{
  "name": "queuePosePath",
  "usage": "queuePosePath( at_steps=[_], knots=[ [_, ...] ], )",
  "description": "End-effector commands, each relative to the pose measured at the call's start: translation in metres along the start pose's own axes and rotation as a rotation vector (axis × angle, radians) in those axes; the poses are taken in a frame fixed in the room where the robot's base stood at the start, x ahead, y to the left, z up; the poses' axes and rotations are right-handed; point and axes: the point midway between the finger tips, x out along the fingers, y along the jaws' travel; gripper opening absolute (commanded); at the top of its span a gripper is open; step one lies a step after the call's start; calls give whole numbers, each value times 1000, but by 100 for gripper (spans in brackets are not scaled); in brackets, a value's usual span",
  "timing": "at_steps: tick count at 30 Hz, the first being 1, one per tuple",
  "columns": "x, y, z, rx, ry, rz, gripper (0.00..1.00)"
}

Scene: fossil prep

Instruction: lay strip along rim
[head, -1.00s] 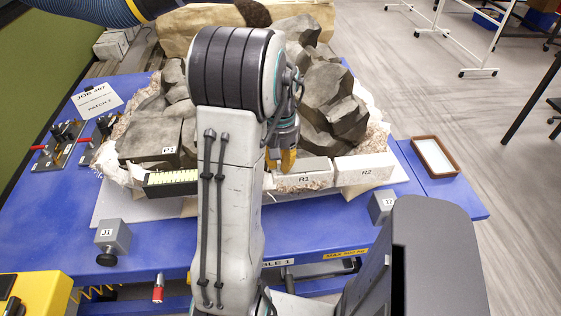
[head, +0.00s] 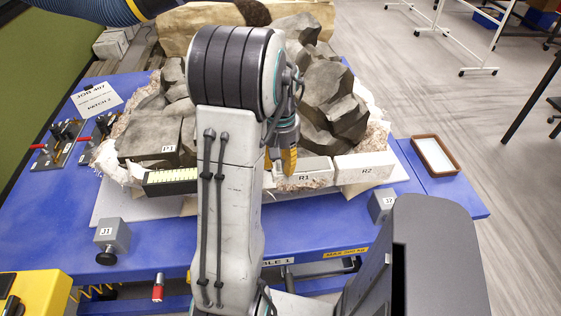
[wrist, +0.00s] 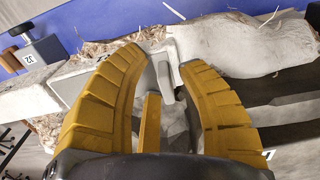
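My gripper (wrist: 162,62) has yellow fingers spread apart in the wrist view, with nothing clearly held. It also shows in the head view (head: 281,162), just above the near rim beside the block marked R1 (head: 306,172). A pale grey piece (wrist: 165,82) lies beyond and between the fingertips; I cannot tell whether they touch it. A white, rough plaster-like band (wrist: 250,48) runs along the rim at the right of the wrist view. I cannot tell whether it is the strip. The block marked R2 (head: 364,168) adjoins R1. My arm hides part of the rim.
Dark rocks (head: 333,95) rise behind the rim. Clamps J1 (head: 113,236) and J2 (head: 381,206) stand on the blue table (head: 60,240). A brown-framed tray (head: 435,155) lies at the right. A dark-and-cream bar (head: 170,182) lies left of my arm.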

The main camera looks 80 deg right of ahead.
Motion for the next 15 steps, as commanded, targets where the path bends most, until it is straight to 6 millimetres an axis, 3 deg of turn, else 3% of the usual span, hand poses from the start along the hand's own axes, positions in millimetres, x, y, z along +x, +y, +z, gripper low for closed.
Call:
queuePosePath(
  at_steps=[8,15],
  knots=[
    [-2,0,0,0,1,0,35],
    [-29,0,-1,0,6,2,35]
  ],
)
